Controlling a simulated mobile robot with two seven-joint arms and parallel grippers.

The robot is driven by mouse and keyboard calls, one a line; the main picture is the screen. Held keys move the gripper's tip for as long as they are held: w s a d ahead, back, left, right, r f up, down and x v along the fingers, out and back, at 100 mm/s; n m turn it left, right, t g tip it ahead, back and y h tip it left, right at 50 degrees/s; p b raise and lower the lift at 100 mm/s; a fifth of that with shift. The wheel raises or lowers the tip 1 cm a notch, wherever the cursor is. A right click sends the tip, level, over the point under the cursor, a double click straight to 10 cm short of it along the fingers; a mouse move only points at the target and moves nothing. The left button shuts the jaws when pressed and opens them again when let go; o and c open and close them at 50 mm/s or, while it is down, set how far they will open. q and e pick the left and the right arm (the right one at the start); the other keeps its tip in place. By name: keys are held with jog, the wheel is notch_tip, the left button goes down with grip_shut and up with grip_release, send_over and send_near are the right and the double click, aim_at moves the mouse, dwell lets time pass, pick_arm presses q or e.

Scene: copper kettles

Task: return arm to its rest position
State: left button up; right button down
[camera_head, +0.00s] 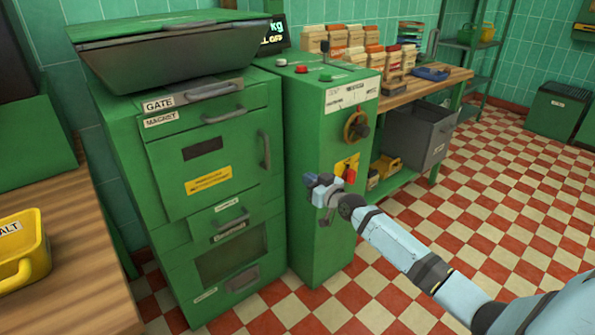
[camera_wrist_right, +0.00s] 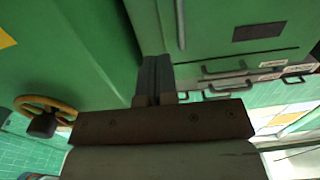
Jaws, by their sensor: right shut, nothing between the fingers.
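My right arm (camera_head: 400,248) comes in from the lower right in the head view and reaches toward the green machine. My right gripper (camera_head: 311,181) is at its end, in front of the narrow green control cabinet (camera_head: 318,235). In the right wrist view the gripper's fingers (camera_wrist_right: 155,72) are together with nothing between them. I cannot tell the exact gap between the gripper and the cabinet. My left gripper is in neither view.
The large green machine (camera_head: 165,190) with handles and drawers stands left of the cabinet. A wooden bench (camera_head: 425,88) stands behind. A yellow container (camera_head: 22,248) is at far left. Checkered floor at right is open.

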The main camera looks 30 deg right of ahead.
jog(key=shift+s, duration=0.3)
